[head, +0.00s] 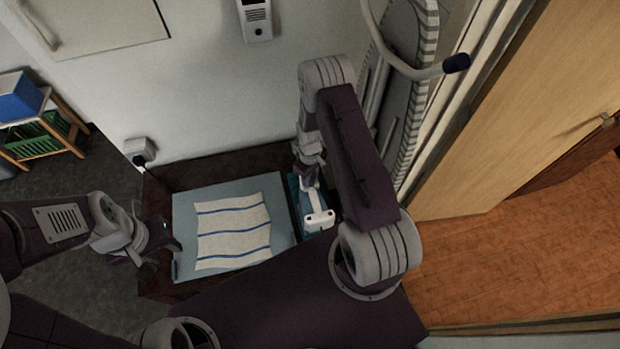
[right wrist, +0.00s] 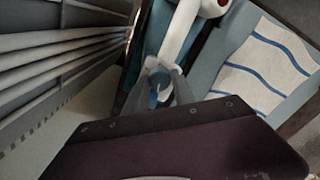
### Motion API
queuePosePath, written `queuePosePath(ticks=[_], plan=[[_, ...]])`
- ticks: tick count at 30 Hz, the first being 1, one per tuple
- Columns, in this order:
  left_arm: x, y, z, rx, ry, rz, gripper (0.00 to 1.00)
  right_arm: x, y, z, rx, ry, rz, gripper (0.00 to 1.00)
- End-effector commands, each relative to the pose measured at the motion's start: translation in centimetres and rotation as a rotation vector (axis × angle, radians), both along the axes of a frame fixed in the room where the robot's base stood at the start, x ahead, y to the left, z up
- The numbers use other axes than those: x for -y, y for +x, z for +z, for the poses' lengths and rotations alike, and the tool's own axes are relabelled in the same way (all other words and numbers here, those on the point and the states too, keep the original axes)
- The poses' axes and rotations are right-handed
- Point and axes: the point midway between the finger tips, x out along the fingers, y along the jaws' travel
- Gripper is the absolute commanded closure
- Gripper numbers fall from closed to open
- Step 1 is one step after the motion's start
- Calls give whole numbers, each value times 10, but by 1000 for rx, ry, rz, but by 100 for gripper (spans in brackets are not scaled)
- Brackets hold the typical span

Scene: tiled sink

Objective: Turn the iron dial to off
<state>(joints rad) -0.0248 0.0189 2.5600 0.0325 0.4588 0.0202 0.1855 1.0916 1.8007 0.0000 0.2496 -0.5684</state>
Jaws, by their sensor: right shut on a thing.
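The white iron (head: 319,219) lies in a teal holder at the right end of the table, and its white body (right wrist: 184,30) shows at the top of the right wrist view. A round blue dial (right wrist: 160,82) sits between the grey fingers of my right gripper (right wrist: 162,92), which is shut on it. In the head view my right gripper (head: 309,172) is at the iron's far end, and the dial is hidden there. My left gripper (head: 160,245) hangs by the table's left edge, away from the iron; whether it is open is unclear.
A striped cloth (head: 233,230) lies on the light blue pad (head: 185,215) left of the iron. A grey ribbed ironing board (head: 412,110) stands upright close to my right arm. A wall socket (head: 138,149) with a plug is at the left.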

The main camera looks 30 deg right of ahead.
Motion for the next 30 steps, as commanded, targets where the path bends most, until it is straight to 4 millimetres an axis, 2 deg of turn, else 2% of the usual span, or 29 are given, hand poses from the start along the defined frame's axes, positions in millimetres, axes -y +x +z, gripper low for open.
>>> queuePosePath(ticks=[11,26,27,29,30], plan=[[0,0,-6,0,0,0,64,0,0,0,1,0,131,100],[0,0,-6,0,0,0,64,0,1,1,1,0,147,100],[0,0,-6,0,0,0,64,0,1,1,1,0,147,64],[0,0,-6,0,0,0,64,0,1,1,1,0,146,47],[0,0,-6,0,0,0,64,0,0,1,1,0,146,47]])
